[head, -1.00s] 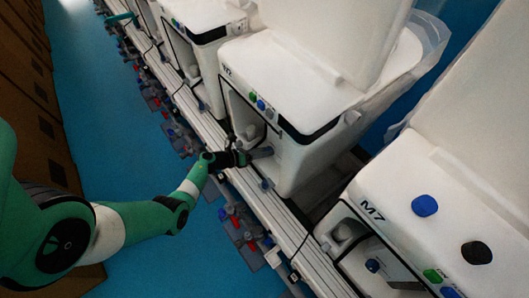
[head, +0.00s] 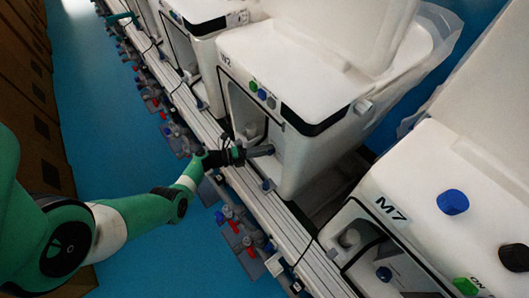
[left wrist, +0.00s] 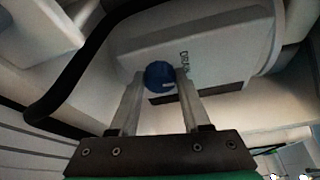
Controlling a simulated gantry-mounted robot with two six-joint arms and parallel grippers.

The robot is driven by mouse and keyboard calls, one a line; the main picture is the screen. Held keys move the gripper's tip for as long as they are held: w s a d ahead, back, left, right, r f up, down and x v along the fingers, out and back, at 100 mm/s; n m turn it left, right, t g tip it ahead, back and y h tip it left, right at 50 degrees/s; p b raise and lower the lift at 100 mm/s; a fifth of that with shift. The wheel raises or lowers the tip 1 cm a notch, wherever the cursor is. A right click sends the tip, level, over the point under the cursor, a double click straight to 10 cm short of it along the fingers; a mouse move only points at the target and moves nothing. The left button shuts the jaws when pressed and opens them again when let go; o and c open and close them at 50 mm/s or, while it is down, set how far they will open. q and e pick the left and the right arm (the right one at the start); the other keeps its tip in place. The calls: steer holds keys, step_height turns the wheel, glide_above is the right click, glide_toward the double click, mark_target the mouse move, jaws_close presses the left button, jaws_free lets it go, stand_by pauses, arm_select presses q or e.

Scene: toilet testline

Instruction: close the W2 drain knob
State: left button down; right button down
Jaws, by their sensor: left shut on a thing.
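The W2 toilet test unit (head: 310,80) is a white box with its label on the front edge, in the middle of the head view. My left gripper (head: 268,150) reaches into its open front bay from the left. In the left wrist view, the blue drain knob (left wrist: 160,76) sits between the fingertips of my left gripper (left wrist: 156,82), which is shut on it. The knob carries a pale mark at its lower right. Lettering that seems to read DRAIN is on the white housing (left wrist: 222,50) beside it. In the head view the gripper hides the knob.
The M7 unit (head: 405,205) stands at the lower right, with a blue knob (head: 453,202) on top. A black hose (left wrist: 62,85) curves past the left finger in the wrist view. A pale rail (head: 262,205) runs along the units. The blue floor (head: 110,110) at left is clear.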

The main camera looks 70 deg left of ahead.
arm_select(q)
steer(key=shift+n, duration=0.3)
steer(key=shift+c, duration=1.8)
jaws_free()
steer(key=s+a+p, duration=0.1)
steer(key=s+p, duration=0.1)
steer(key=s, duration=0.9)
steer(key=shift+s+a+r, duration=0.25)
steer(key=shift+s+a, duration=0.05)
steer(key=shift+a, duration=0.05)
